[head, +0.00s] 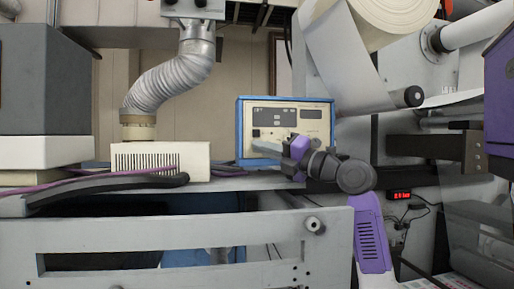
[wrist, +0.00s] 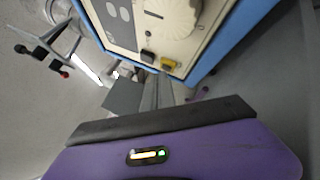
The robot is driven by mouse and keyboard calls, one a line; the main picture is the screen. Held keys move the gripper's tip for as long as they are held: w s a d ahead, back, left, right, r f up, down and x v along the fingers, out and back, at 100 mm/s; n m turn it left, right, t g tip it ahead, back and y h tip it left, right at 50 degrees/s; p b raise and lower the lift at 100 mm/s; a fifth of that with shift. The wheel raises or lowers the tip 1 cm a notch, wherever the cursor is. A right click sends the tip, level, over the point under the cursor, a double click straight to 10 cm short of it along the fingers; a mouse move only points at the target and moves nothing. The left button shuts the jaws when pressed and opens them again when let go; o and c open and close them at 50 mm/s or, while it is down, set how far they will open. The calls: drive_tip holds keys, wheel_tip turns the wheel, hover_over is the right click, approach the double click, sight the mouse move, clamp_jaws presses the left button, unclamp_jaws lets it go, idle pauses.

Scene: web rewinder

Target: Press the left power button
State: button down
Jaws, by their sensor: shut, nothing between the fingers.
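A blue-framed control unit (head: 286,107) with a cream front panel stands on the bench in the head view. In the wrist view its panel (wrist: 200,38) appears tilted, with a black button (wrist: 147,56) and a yellow button (wrist: 168,64) close to the panel's edge. No power label is readable, so I cannot tell which is the left power button. My gripper (head: 256,143) is in front of the panel's lower part and hides some of it. In the wrist view the grey fingers (wrist: 148,88) are together and empty, near the two buttons. Contact cannot be told.
A cream vented box (head: 160,160) with a silver duct (head: 165,85) stands left of the unit. A grey rail (head: 180,240) crosses in front. A large paper roll (head: 395,15) hangs above right.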

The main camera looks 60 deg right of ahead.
drive_tip(key=shift+w+d, duration=0.2)
idle(0.4)
drive_tip(key=shift+b, duration=0.3)
drive_tip(key=shift+s+a+b, duration=0.45)
drive_tip(key=shift+a, duration=0.05)
drive_tip(key=shift+s+a, duration=0.1)
drive_tip(key=shift+s, duration=0.05)
drive_tip(key=shift+s+a+b, duration=1)
drive_tip(key=shift+s+a, duration=0.95)
drive_tip(key=shift+a, duration=0.3)
